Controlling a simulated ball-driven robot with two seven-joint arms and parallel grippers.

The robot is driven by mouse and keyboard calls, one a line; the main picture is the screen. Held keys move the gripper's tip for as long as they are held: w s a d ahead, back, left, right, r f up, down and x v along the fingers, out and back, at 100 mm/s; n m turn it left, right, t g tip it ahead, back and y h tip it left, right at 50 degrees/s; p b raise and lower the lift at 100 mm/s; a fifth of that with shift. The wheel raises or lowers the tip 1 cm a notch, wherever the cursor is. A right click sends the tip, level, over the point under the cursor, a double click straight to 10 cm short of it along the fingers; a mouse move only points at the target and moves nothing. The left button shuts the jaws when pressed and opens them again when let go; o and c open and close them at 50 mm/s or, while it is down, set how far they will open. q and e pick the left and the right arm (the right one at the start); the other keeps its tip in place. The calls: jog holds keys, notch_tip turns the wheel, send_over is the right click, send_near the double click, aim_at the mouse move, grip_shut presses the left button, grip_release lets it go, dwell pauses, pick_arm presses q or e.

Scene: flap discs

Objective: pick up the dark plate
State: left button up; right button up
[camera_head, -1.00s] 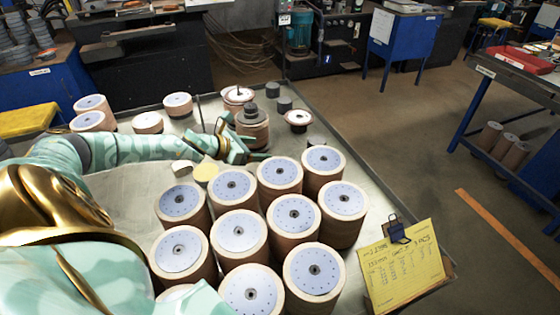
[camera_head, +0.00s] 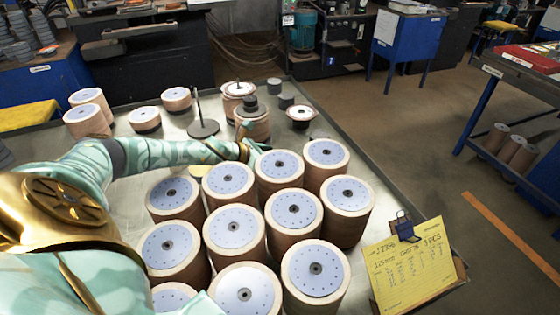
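A dark round plate (camera_head: 204,130) with a thin upright rod lies on the metal table behind my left forearm. Another dark round piece (camera_head: 249,103) sits on top of a tan disc stack (camera_head: 252,125) farther right; I cannot tell which of the two the task means. My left gripper (camera_head: 253,148) is just in front of that tan stack, at the back edge of the group of flap discs. Its fingers are small and partly hidden by the discs, so I cannot tell their opening or whether they touch anything. My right gripper is not in view.
Several tall stacks of flap discs (camera_head: 233,231) crowd the table's front. A yellow note on a clipboard (camera_head: 412,268) is at the front right corner. Small dark cylinders (camera_head: 286,101) and a pale-topped disc (camera_head: 299,113) stand behind.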

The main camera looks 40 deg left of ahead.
pick_arm(q)
jog(key=shift+x, duration=0.95)
jog(key=shift+s, duration=0.1)
jog(key=c, duration=1.3)
jog(key=shift+c, duration=0.3)
jog(key=shift+r, duration=0.1)
